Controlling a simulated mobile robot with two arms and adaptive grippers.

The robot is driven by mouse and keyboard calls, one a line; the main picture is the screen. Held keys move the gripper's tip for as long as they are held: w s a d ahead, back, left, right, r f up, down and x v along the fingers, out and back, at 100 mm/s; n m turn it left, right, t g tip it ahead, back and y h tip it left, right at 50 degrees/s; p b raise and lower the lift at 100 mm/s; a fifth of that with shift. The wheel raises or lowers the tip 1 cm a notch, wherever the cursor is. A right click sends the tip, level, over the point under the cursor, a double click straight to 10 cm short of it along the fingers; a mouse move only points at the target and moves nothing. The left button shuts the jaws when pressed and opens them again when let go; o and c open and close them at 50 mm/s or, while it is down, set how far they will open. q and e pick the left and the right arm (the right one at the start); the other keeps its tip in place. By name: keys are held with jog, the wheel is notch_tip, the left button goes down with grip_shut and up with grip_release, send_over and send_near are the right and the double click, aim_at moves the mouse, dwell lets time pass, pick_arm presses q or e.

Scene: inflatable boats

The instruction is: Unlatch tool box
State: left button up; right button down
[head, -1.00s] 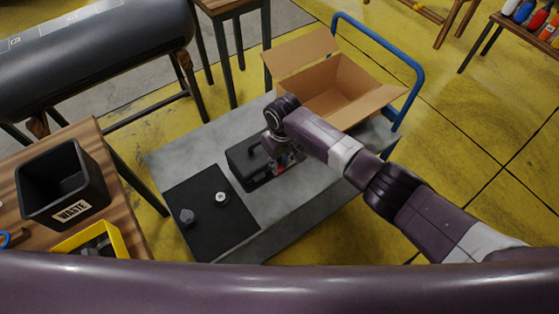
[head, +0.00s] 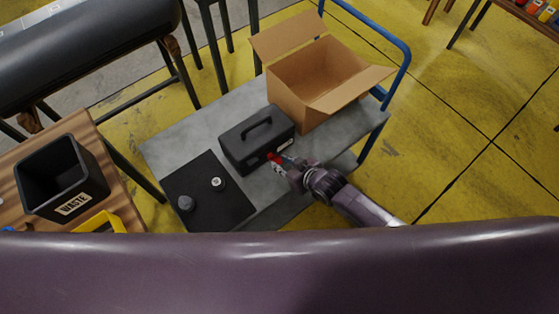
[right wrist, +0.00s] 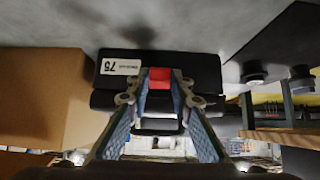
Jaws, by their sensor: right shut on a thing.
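The black tool box (head: 238,148) stands on the grey cart top with its lid down and its handle (head: 257,129) on top. A red latch (head: 273,156) is on its front side. My right gripper (head: 279,163) is at that front side, shut on the red latch. In the right wrist view, the tool box (right wrist: 195,68) with its white label lies ahead, and the red latch (right wrist: 160,77) sits between the fingertips of my gripper (right wrist: 160,84). My left gripper is not in view.
An open cardboard box (head: 318,78) stands beside the tool box on the cart (head: 190,130). A black mat (head: 225,206) with two small round parts lies on the other side. A black waste bin (head: 62,180) stands on a wooden table at left.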

jog(key=shift+s+d+f+t+y+b, duration=0.15)
jog(key=shift+f+t+y+b, duration=0.2)
jog(key=shift+b, duration=0.3)
jog(key=shift+s+d+f+t+y+b, duration=0.15)
jog(key=shift+f+t+y+b, duration=0.1)
jog(key=shift+f+t+b, duration=0.25)
jog(key=shift+b, duration=0.65)
jog(key=shift+r, duration=0.1)
jog(key=c, duration=1.7)
grip_release()
jog(key=v, duration=1.2)
jog(key=shift+s+d, duration=0.1)
